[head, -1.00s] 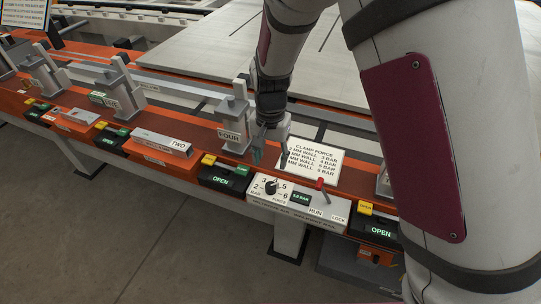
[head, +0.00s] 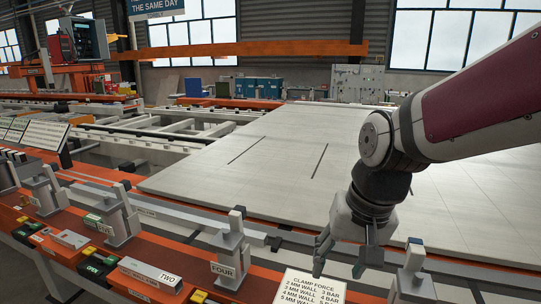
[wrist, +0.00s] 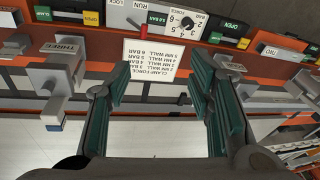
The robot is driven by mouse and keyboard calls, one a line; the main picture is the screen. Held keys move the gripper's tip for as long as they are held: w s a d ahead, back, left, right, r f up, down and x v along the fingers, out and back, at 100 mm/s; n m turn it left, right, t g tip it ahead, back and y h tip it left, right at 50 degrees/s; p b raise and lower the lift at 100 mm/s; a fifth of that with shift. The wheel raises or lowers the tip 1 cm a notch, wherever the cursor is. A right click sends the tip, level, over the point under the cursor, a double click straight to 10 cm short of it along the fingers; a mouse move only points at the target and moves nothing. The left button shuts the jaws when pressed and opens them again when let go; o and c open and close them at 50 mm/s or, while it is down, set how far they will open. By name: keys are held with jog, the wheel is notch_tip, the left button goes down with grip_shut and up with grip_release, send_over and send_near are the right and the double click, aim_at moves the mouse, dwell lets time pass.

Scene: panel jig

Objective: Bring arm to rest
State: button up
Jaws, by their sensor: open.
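My gripper (head: 340,252) is open and empty in the head view, raised above the orange jig rail, just above and right of the clamp force card (head: 312,288). In the wrist view its two green-padded fingers (wrist: 160,90) stand apart with nothing between them. Beyond them the card (wrist: 150,60) shows upside down, and the control box with the force dial (wrist: 187,22) lies at the top. My arm reaches in from the right in the head view, bent at the elbow.
A clamp labelled FOUR (head: 230,255) stands left of my gripper, and another clamp (head: 413,278) stands close on its right. A large pale panel (head: 270,150) lies behind on the jig. Further clamps (head: 118,215) line the rail at left.

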jog(key=s+d+r+n+t, duration=0.1)
jog(key=s+d+r, duration=0.1)
jog(key=s+d, duration=0.2)
jog(key=s+d+r+t+h, duration=0.1)
jog(key=s+d+r, duration=0.1)
jog(key=s, duration=0.7)
jog(key=shift+s+d+r+n+h, duration=0.2)
jog(key=shift+d+r+n+h, duration=0.15)
jog(key=shift+d, duration=0.5)
